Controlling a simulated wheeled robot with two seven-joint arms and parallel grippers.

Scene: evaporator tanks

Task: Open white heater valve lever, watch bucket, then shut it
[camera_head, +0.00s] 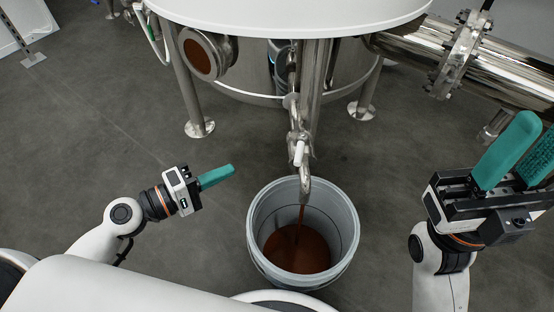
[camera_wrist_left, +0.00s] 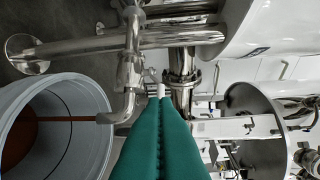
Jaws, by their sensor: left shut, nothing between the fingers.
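The white valve lever (camera_head: 298,153) is on the metal drain pipe under the tank, lying roughly along the pipe. A small white end (camera_wrist_left: 160,89) shows just beyond my fingertips in the left wrist view. A thin brown stream (camera_head: 299,222) runs from the spout (camera_head: 304,187) into the grey bucket (camera_head: 257,225), which holds brown liquid (camera_head: 297,250). The bucket (camera_wrist_left: 85,95) and stream also show in the left wrist view. My left gripper (camera_head: 232,170) is shut and empty, left of the lever and apart from it. My right gripper (camera_head: 530,130) is open and empty at the far right.
The white-topped tank (camera_head: 290,12) stands on metal legs behind the bucket. A round port (camera_head: 200,55) is at its left, and a thick flanged pipe (camera_head: 490,70) runs off to the right. The grey floor (camera_head: 90,140) at left is clear.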

